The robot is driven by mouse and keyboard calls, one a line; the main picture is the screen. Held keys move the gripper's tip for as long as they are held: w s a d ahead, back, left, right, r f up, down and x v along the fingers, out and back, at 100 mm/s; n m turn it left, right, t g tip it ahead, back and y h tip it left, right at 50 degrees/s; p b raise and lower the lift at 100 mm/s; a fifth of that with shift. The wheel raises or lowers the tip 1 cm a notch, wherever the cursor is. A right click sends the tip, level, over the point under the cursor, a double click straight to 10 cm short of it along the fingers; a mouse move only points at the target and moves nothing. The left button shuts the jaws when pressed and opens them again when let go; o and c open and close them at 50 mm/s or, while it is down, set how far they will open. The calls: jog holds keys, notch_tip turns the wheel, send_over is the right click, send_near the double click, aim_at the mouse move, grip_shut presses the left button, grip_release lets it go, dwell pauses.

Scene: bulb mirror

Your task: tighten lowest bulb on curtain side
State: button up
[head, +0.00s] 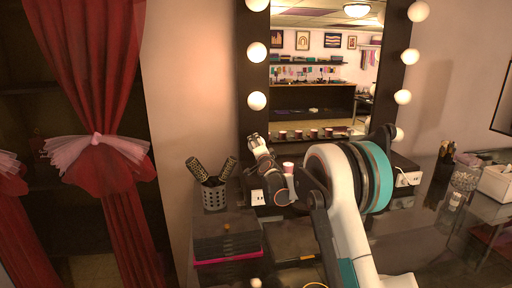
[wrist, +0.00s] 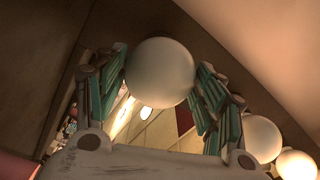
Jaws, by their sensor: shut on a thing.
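The mirror (head: 246,77) has round bulbs down both sides of its dark frame. The red curtain (head: 85,60) hangs to its left. On that side three bulbs glow, the lowest of these (head: 257,101) just above my gripper (head: 256,142). My gripper is at the lowest place on this side and hides the bulb there in the head view. In the wrist view, the round bulb (wrist: 160,68) sits between the two green-padded fingers of my gripper (wrist: 161,82), which is shut on it. This bulb looks dull; two neighbouring bulbs (wrist: 262,138) (wrist: 297,164) look brighter.
A mesh cup (head: 214,196) with hairbrushes and a stack of dark trays (head: 226,240) stand below left of my gripper. A pink-and-white jar (head: 288,167) is close to my arm. A white box (head: 496,183) stands on the right of the glass counter.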

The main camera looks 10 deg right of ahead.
jog(key=shift+m, duration=0.5)
jog(key=m, duration=0.5)
jog(key=o, duration=0.8)
